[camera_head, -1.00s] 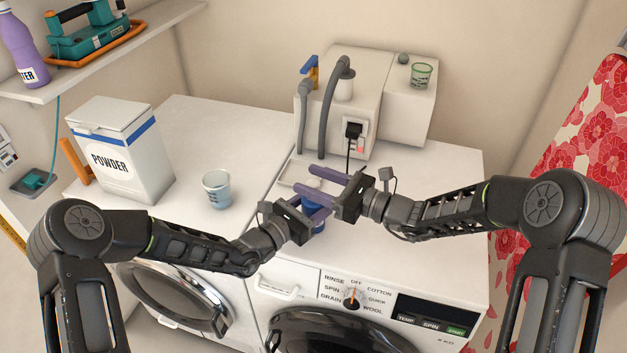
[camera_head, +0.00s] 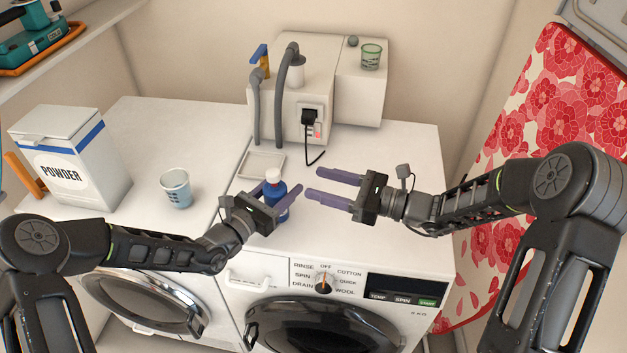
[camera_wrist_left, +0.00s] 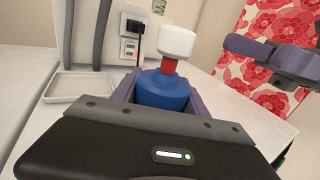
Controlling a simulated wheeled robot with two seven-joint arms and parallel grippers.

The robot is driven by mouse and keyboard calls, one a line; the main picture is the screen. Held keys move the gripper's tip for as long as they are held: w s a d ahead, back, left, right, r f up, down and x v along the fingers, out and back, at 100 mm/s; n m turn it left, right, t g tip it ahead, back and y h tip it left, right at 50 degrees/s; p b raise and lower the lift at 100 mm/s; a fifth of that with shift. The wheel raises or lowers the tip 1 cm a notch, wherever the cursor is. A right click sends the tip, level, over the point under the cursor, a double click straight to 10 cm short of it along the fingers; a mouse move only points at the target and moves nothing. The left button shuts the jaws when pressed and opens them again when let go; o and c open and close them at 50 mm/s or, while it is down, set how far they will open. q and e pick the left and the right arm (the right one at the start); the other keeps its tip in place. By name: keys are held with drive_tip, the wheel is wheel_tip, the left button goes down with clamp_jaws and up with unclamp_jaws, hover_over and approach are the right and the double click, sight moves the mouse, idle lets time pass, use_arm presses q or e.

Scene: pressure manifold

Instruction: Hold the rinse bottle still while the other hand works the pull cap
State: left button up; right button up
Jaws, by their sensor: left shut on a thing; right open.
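The rinse bottle (camera_head: 275,191) is blue with a white pull cap (camera_head: 273,175) and stands upright on the right-hand machine top. My left gripper (camera_head: 281,199) is shut on the bottle body, which also shows between its fingers in the left wrist view (camera_wrist_left: 163,88). There the white cap (camera_wrist_left: 176,41) sits above a red neck (camera_wrist_left: 169,66). My right gripper (camera_head: 334,184) is open and empty, to the right of the bottle and apart from it. It also shows at the upper right of the left wrist view (camera_wrist_left: 275,55).
A shallow white tray (camera_head: 247,174) lies behind the bottle. A white box with hoses (camera_head: 330,88) and a plugged cord (camera_head: 310,117) stands at the back. A cup (camera_head: 176,188) and a powder box (camera_head: 90,155) are at left. The machine top at right is clear.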

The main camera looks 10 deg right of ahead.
use_arm(q)
drive_tip(key=o, duration=1.6)
drive_tip(key=shift+s+a, duration=0.1)
drive_tip(key=v, duration=1.1)
drive_tip(key=shift+s+a, duration=0.25)
